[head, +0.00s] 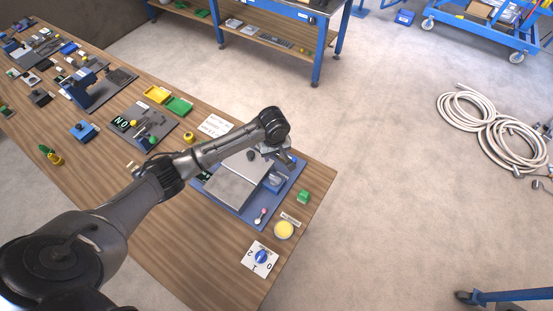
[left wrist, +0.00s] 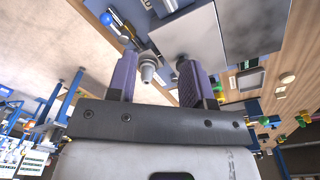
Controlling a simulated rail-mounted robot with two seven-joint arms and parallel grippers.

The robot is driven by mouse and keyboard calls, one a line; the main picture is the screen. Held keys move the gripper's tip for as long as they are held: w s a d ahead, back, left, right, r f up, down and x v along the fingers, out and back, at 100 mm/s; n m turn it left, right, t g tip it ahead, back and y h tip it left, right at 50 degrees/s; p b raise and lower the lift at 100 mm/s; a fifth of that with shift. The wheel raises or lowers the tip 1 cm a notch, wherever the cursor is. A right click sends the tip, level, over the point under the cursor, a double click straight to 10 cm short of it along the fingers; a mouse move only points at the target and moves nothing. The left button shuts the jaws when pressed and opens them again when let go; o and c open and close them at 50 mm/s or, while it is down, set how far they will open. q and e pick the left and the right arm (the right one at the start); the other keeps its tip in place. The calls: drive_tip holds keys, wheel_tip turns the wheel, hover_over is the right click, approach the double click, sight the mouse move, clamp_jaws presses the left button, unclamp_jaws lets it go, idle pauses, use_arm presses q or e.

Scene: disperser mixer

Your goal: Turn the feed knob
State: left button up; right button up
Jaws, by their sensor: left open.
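My left gripper (head: 287,161) is over the far side of a machine with grey flat blocks (head: 231,188) on a blue base plate. In the left wrist view its two purple-grey fingers (left wrist: 157,75) stand apart. A light grey stepped knob-like part (left wrist: 148,68) shows between them; I cannot tell if they touch it or if it is the feed knob. A dark round knob (head: 250,155) sits by the blocks near my wrist. A blue dial knob (head: 262,257) stands on a white card marked 0, 1, 2 at the table's near right end.
Yellow (head: 156,94) and green trays and other devices fill the wooden table leftward. Coiled hoses (head: 490,125) lie on the floor, which is open beyond the table.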

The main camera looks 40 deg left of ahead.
sight(274, 176)
use_arm(q)
drive_tip(key=f+n, duration=0.2)
drive_tip(key=f, duration=0.2)
drive_tip(key=f+n, duration=0.3)
drive_tip(key=f, duration=0.2)
drive_tip(key=s+f+n, duration=0.1)
drive_tip(key=f+n, duration=0.2)
drive_tip(key=f, duration=0.2)
drive_tip(key=shift+s+d+b, duration=0.1)
drive_tip(key=shift+d+b, duration=0.25)
drive_tip(key=shift+b, duration=0.05)
